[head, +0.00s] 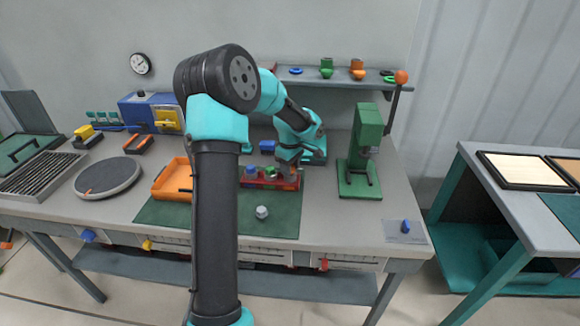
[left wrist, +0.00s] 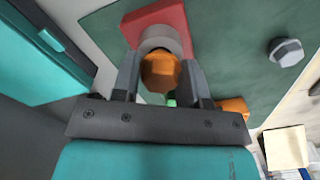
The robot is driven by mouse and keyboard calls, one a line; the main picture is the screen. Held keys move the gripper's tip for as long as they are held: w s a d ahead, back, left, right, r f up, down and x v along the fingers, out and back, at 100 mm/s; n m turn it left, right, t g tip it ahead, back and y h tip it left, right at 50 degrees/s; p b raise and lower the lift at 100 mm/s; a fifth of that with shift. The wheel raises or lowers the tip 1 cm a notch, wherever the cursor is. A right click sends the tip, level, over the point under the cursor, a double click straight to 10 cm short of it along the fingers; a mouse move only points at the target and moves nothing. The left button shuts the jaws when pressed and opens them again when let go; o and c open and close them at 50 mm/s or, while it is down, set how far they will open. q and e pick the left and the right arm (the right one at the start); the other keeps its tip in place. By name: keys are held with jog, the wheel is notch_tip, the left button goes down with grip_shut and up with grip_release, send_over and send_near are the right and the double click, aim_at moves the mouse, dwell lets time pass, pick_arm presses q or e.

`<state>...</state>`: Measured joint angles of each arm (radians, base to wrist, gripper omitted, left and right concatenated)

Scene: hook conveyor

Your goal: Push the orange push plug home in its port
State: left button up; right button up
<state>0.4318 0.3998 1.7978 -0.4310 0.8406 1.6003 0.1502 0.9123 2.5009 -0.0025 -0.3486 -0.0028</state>
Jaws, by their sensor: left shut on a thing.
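The orange push plug (left wrist: 161,72) shows in the left wrist view between the two fingers of my left gripper (left wrist: 160,80), which is shut on it. Its far end meets or sits just before a grey round port (left wrist: 160,38) on a red block (left wrist: 160,15). I cannot tell how deep it is. In the head view my left gripper (head: 290,165) is at the right end of the red block (head: 270,184). The plug is hidden there by my gripper and arm. My right gripper is not in view.
The block stands on a dark green mat (head: 275,228). A grey hexagonal piece (head: 262,212) lies in front of it. An orange tray (head: 173,181) is to the left, a green press (head: 364,140) to the right. A shelf (head: 340,80) runs behind.

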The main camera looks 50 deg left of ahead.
pick_arm(q)
jog(key=shift+f, duration=0.45)
dwell(0.3)
jog(key=o, duration=1)
jog(key=shift+r, duration=0.1)
notch_tip(320, 180, up, 17)
jog(key=shift+r, duration=0.1)
dwell(0.5)
notch_tip(320, 180, down, 16)
jog(key=shift+f, duration=0.1)
dwell(0.7)
